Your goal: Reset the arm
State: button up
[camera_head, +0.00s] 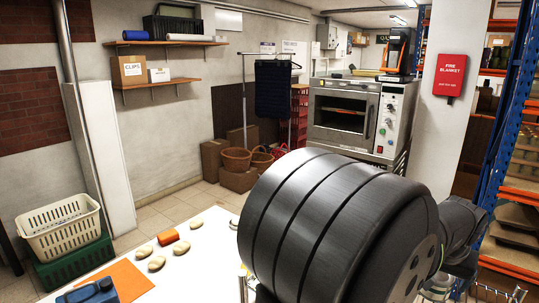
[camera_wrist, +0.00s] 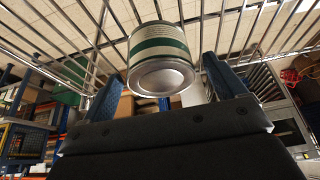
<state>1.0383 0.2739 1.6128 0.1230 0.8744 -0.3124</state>
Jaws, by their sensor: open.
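My gripper (camera_wrist: 160,72) shows in the wrist view with its two blue fingers apart. A tin (camera_wrist: 160,45) with a cream and green label and a silver round end is seen between and beyond the fingers. A gap shows on each side of it, and how far it is from the fingertips I cannot tell. In the head view my own large dark arm link fills the lower middle and right, and my gripper is hidden.
Metal bars (camera_wrist: 258,38) of a wire rack surround the tin. A white table (camera_head: 200,262) holds an orange mat (camera_head: 125,275), an orange block (camera_head: 168,237), several beige lumps and a blue object (camera_head: 90,292). A cream basket (camera_head: 60,228) stands left. Blue racking (camera_head: 510,100) is at right.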

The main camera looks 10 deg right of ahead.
jog(key=shift+x, duration=1.1)
jog(key=r, duration=0.2)
jog(key=s+r, duration=0.1)
jog(key=r, duration=0.2)
jog(key=shift+r, duration=0.15)
jog(key=s+r, duration=0.6)
jog(key=s, duration=0.4)
jog(key=w+f+n+y, duration=0.1)
jog(key=w+f+n, duration=0.1)
jog(key=w, duration=1.3)
jog(key=w+f+n, duration=0.1)
jog(key=w+f, duration=0.1)
jog(key=w, duration=1.2)
jog(key=w+a+f+n+y, duration=0.1)
jog(key=w+a+f+n, duration=0.1)
jog(key=w+a, duration=0.8)
jog(key=w+a+f+n+t, duration=0.1)
jog(key=w+a+f+n, duration=0.1)
jog(key=w+a, duration=0.8)
jog(key=shift+w+n+y, duration=0.4)
jog(key=shift+w+n, duration=0.2)
jog(key=shift+w, duration=0.9)
